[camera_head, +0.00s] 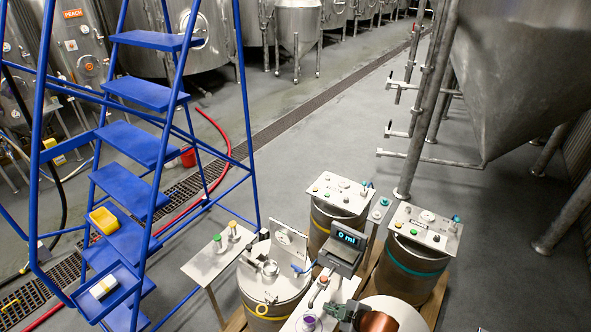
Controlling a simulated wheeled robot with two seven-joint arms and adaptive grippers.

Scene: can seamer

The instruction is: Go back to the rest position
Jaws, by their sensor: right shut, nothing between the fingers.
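My right gripper (338,311) is at the bottom edge of the head view, small and dark, and looks shut and empty. It is over the front of a light panel (335,291), close to a purple round part (309,320). I cannot tell whether it touches the panel. My left gripper is not in view. A grey unit with a display reading "0 ml" (347,239) stands behind the right gripper. A red knob (323,279) sits on the light panel.
A steel drum (272,290) with a fitted lid stands left of the panel. Drums with control plates (424,227) (341,192) stand behind and right. A small side table (215,262) and blue ladder (126,187) are left. A steel tank (520,70) hangs upper right. Grey floor is open behind.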

